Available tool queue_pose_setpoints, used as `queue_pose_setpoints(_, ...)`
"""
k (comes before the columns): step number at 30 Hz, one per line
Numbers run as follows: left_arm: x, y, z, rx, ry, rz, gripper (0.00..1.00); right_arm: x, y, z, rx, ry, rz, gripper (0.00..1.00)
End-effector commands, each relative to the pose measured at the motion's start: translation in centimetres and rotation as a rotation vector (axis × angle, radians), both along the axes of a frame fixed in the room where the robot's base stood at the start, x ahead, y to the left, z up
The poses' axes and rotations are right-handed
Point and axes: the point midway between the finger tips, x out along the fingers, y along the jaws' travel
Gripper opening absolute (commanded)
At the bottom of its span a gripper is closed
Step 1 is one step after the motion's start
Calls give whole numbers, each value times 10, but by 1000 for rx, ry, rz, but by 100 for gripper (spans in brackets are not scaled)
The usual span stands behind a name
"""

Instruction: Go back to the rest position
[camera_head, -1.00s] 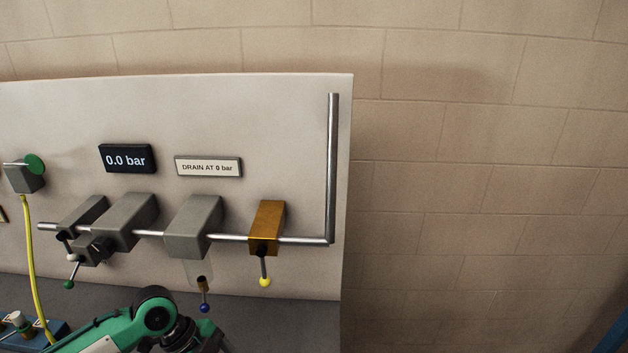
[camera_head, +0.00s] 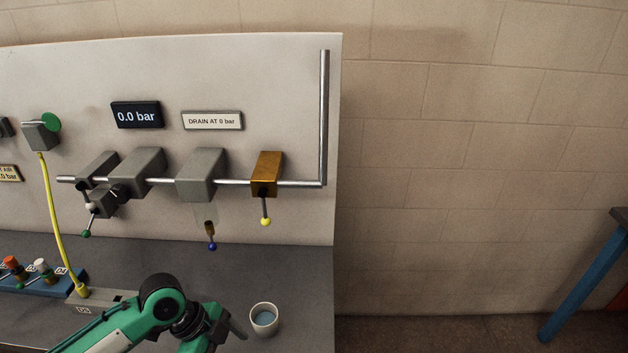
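My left arm comes in from the lower left, green and black. Its gripper (camera_head: 236,326) is at the bottom of the view, low over the grey bench, just left of a white cup (camera_head: 264,320). Its fingers are seen edge-on, so I cannot tell whether they are open or shut. The cup stands upright on the bench with bluish liquid in it, and a small gap seems to lie between it and the gripper. My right gripper is not in view.
A pale panel (camera_head: 270,80) carries a pipe, grey blocks, a brass block (camera_head: 266,174) and a display (camera_head: 136,115) reading 0.0 bar. Ball-ended levers hang below. A yellow hose (camera_head: 52,220) runs down to a grey block at left. A blue-legged table (camera_head: 580,285) stands at right.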

Motion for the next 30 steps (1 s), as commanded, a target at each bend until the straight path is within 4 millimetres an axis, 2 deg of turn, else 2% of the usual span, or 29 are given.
queue_pose_setpoints(3, -9, -11, -8, -2, 1, 43, 83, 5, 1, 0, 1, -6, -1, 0)
queue_pose_setpoints(8, -21, -25, -18, -4, -5, 138, 83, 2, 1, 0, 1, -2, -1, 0)
queue_pose_setpoints(13, -41, -40, -30, -9, 1, 336, 83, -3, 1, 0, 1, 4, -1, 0)
queue_pose_setpoints(16, -53, -41, -36, -7, 12, 491, 83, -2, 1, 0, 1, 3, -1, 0)
queue_pose_setpoints(20, -69, -32, -43, 8, 33, 717, 83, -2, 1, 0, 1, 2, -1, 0)
queue_pose_setpoints(24, -90, -11, -50, 42, 62, 973, 83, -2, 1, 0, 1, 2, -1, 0)
queue_pose_setpoints(30, -119, 21, -57, 107, 90, 1258, 83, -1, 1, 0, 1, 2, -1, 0)
